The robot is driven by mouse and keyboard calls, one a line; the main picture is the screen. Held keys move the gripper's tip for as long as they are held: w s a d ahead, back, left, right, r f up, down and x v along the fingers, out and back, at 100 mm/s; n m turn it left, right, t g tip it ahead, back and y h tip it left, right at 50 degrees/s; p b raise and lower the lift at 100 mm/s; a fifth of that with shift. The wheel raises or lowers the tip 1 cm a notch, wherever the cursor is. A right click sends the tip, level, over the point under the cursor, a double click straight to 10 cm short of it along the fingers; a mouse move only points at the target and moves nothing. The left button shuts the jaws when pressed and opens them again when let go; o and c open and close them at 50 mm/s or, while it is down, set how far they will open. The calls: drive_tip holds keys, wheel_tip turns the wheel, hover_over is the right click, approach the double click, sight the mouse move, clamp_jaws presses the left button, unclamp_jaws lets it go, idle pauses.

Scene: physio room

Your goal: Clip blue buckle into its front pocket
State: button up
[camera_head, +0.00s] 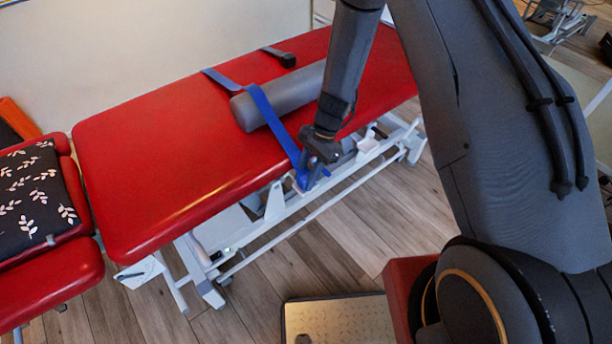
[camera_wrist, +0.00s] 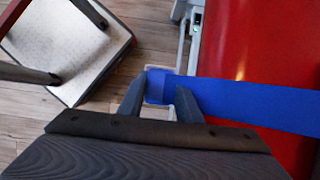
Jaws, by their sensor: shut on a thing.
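The blue buckle (camera_wrist: 159,86) sits between my gripper's fingers (camera_wrist: 160,98) in the wrist view, at the end of a blue strap (camera_wrist: 250,102). My gripper (camera_head: 306,176) is shut on it at the front edge of the red treatment table (camera_head: 160,150). In the head view the blue strap (camera_head: 272,118) runs across the table and over a grey roll, then down to my gripper. The buckle end (camera_head: 302,182) shows just beside the fingers. A pale bracket (camera_wrist: 157,72) lies just beyond the buckle in the wrist view; I cannot tell whether they touch.
The grey roll (camera_head: 284,98) lies on the table. A black strap end (camera_head: 284,59) lies at its far edge. The white table frame (camera_head: 300,222) runs below. A cushion (camera_head: 38,196) is at the left. A metal-topped step (camera_head: 338,320) stands on the wooden floor in front.

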drive_tip(key=shift+s+f, duration=0.15)
drive_tip(key=shift+f, duration=0.25)
drive_tip(key=o, duration=1.1)
drive_tip(key=shift+o, duration=0.4)
drive_tip(key=b+v, duration=0.1)
drive_tip(key=v, duration=0.7)
drive_tip(key=shift+r, duration=0.3)
drive_tip(key=s+d+r+n+t+h, duration=0.1)
drive_tip(key=s+d+r+n+h, duration=0.1)
drive_tip(key=s+d+r+n, duration=0.3)
drive_tip(key=s+d+r+n+t+h, duration=0.1)
drive_tip(key=s+d+r+n+t, duration=0.1)
drive_tip(key=s+d+r+n, duration=0.4)
drive_tip(key=s+d+r, duration=0.1)
drive_tip(key=s+r, duration=0.4)
drive_tip(key=r, duration=0.2)
drive_tip(key=shift+s+d+h, duration=0.15)
drive_tip(key=shift+s+h, duration=0.2)
drive_tip(key=shift+h, duration=0.05)
